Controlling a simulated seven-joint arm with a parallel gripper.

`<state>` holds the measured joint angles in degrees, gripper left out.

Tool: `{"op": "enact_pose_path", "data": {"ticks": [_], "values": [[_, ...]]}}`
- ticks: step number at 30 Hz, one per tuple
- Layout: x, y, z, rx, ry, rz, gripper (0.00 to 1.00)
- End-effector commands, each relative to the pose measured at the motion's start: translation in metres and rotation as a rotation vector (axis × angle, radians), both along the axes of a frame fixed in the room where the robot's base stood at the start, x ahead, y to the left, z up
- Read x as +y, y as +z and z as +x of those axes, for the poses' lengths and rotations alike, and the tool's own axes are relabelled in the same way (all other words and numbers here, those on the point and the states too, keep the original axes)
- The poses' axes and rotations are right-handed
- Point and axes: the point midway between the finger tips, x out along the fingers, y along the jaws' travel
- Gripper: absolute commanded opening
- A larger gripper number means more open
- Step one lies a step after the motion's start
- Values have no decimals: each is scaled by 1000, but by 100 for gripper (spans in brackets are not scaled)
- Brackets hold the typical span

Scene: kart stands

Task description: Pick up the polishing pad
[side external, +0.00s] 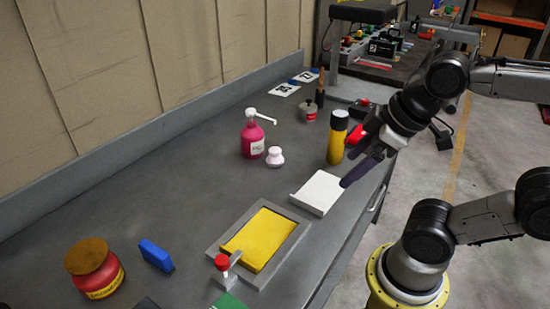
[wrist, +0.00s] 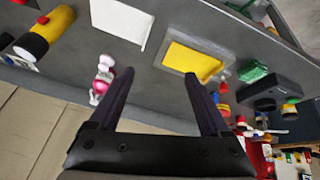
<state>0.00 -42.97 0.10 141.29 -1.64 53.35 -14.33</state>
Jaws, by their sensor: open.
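I cannot tell for sure which thing is the polishing pad. A small white knob-shaped piece (side external: 275,157) stands beside the pink pump bottle (side external: 252,140). A yellow pad or cloth (side external: 262,237) lies in a shallow grey tray (side external: 220,247); it also shows in the wrist view (wrist: 192,60). My gripper (side external: 346,182) is above the bench near its front edge, by a flat white plate (side external: 319,192). In the wrist view its two fingers (wrist: 158,74) are apart with nothing between them. The yellow pad lies beyond the right fingertip.
A yellow can with a black top (side external: 337,138) stands close to my gripper. A red jar with a brown top (side external: 94,268) and a blue block (side external: 156,255) are at the near left. A red-topped piece (side external: 222,267) stands at the tray. The bench middle is clear.

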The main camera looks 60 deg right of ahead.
Motion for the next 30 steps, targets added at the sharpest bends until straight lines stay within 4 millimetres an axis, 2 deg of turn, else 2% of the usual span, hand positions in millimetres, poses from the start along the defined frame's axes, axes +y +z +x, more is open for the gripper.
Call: {"op": "enact_pose_path", "data": {"ticks": [1, 5, 7, 10, 14, 19, 24, 27, 30], "values": [[-3, 12, 7, -10, 75, -59, 81], [-16, 39, 34, 30, 301, -241, 81], [-25, 52, 56, 73, 428, -341, 81], [-39, 65, 93, 156, 608, -471, 81], [-58, 69, 143, 274, 812, -595, 81], [-82, 52, 206, 433, 1028, -688, 81], [-103, 13, 259, 569, 1152, -705, 81], [-110, -13, 278, 622, 1168, -686, 81], [-114, -36, 286, 659, 1180, -658, 81]]}}
